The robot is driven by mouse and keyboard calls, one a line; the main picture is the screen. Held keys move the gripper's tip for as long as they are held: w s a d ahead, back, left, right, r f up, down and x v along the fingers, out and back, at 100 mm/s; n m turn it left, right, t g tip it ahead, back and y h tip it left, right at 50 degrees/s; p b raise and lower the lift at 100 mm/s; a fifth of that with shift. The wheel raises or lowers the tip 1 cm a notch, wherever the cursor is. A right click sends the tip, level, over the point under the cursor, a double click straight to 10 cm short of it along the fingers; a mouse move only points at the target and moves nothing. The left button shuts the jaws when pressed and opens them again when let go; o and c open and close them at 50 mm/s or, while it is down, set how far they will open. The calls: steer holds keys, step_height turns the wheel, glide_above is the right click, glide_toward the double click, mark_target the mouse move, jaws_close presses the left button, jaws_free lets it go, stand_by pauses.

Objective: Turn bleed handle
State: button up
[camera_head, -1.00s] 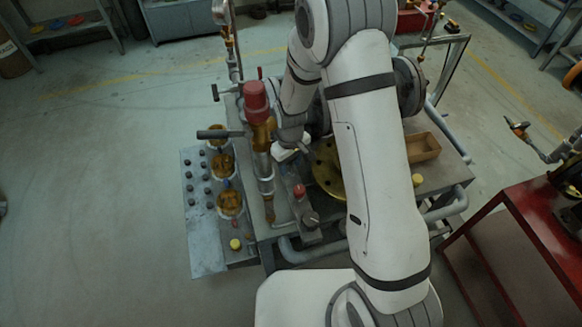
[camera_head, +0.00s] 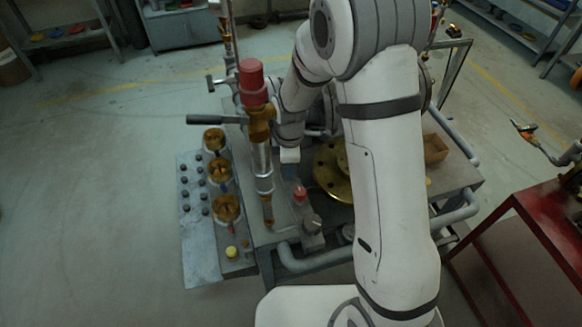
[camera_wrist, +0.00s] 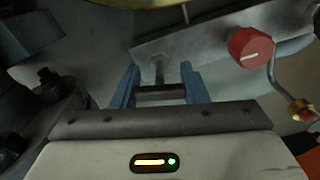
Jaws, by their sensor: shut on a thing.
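In the wrist view my gripper (camera_wrist: 161,84) has its two blue fingers on either side of a short dark crossbar (camera_wrist: 161,93), which I take for the bleed handle. The fingers are shut on its ends. A thin stem (camera_wrist: 159,66) rises behind the bar toward a grey plate. In the head view my gripper (camera_head: 290,167) is low over the bench, beside the upright red-capped brass valve. Its fingertips and the handle are mostly hidden there by my wrist and arm.
A red knob (camera_wrist: 250,47) with a bent pipe is right of the fingers. The red-capped valve (camera_head: 254,84) has a dark lever (camera_head: 207,119) pointing left. Amber cups (camera_head: 222,172) stand left of it. A brass flange (camera_head: 330,172) is close right of my gripper. Open floor lies left.

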steer(key=shift+w+n+b, duration=0.1)
steer(key=shift+n+b, duration=0.2)
steer(key=shift+n, duration=0.5)
steer(key=shift+r, duration=0.1)
steer(key=o, duration=1)
steer(key=shift+d+r, duration=0.1)
steer(key=shift+r, duration=3.75)
steer(key=s+d+r+m+t, duration=0.1)
steer(key=s+d+r+m, duration=0.3)
steer(key=s+d+m, duration=0.1)
steer(key=s+d+r+m+t, duration=0.1)
steer(key=s+d+r+m, duration=0.3)
steer(key=s+m, duration=0.4)
steer(key=s+d+r+m, duration=0.4)
steer(key=s+d+m, duration=0.2)
steer(key=shift+s+r+m+t, duration=0.15)
steer(key=shift+s+m+t, duration=0.1)
steer(key=shift+m+t, duration=0.15)
